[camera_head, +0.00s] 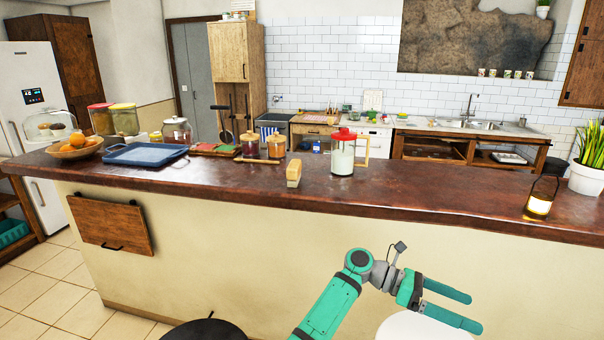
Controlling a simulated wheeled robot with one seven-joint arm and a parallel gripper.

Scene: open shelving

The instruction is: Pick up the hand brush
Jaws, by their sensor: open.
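A tan, block-like object that looks like the hand brush (293,174) stands on the dark brown counter (410,196), near the middle of its length. Its fine detail is too small to tell. My gripper (474,311) is in front of the counter, below its top, at the lower right. It is open and empty, with its two green fingers apart and pointing right. The gripper is well apart from the brush, to the right of it and nearer to me.
A glass pitcher with a red lid (342,157) stands just right of the brush. Jars (276,146) and a blue tray (146,154) are to its left. A lit lantern (539,205) and a potted plant (588,178) stand far right. The counter between pitcher and lantern is clear.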

